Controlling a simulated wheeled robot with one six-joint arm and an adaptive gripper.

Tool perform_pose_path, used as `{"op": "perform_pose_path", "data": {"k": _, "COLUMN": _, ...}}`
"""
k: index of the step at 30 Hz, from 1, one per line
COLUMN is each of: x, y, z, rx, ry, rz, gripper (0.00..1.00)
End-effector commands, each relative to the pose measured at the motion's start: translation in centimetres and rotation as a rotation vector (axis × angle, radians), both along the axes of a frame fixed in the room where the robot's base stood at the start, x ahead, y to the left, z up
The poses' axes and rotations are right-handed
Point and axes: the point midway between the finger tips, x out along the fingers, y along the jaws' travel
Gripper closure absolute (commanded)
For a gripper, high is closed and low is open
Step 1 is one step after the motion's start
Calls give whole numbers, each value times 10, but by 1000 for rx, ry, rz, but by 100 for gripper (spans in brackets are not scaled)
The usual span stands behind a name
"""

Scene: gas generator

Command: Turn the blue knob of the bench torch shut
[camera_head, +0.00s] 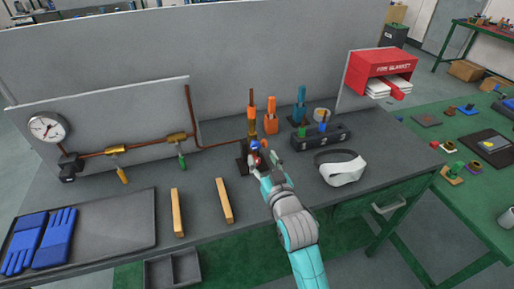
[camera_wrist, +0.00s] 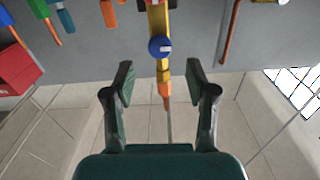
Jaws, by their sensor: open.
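The bench torch shows in the wrist view as an upright yellow body (camera_wrist: 156,18) with an orange-brown tip (camera_wrist: 165,92). Its round blue knob (camera_wrist: 160,47) has a white mark and faces the camera. The knob also shows in the head view (camera_head: 254,145), just beyond the end of my arm, which partly hides the torch. My gripper (camera_wrist: 162,78) is open and empty, with one finger either side of the torch's line. The knob appears centred between the fingers and a little past their tips. I see no contact.
A dark toolbox (camera_head: 321,137) and a white visor (camera_head: 341,168) are to the right. A copper pipe (camera_head: 222,145) with a gauge (camera_head: 47,127) runs to the left. A grey panel (camera_head: 200,60) closes the bench's back.

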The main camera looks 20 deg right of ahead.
Motion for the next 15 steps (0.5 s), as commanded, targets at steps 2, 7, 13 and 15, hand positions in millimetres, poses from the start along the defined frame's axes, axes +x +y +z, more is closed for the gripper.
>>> {"op": "perform_pose_path", "data": {"k": 2, "x": 15, "y": 0, "z": 1, "rx": 0, "ry": -1, "rz": 0, "gripper": 44}}
{"op": "perform_pose_path", "data": {"k": 7, "x": 39, "y": 0, "z": 0, "rx": 0, "ry": -1, "rz": 0, "gripper": 44}}
{"op": "perform_pose_path", "data": {"k": 13, "x": 54, "y": 0, "z": 0, "rx": 0, "ry": 0, "rz": 0, "gripper": 44}}
{"op": "perform_pose_path", "data": {"k": 15, "x": 56, "y": 0, "z": 0, "rx": 0, "ry": 0, "rz": 0, "gripper": 44}}
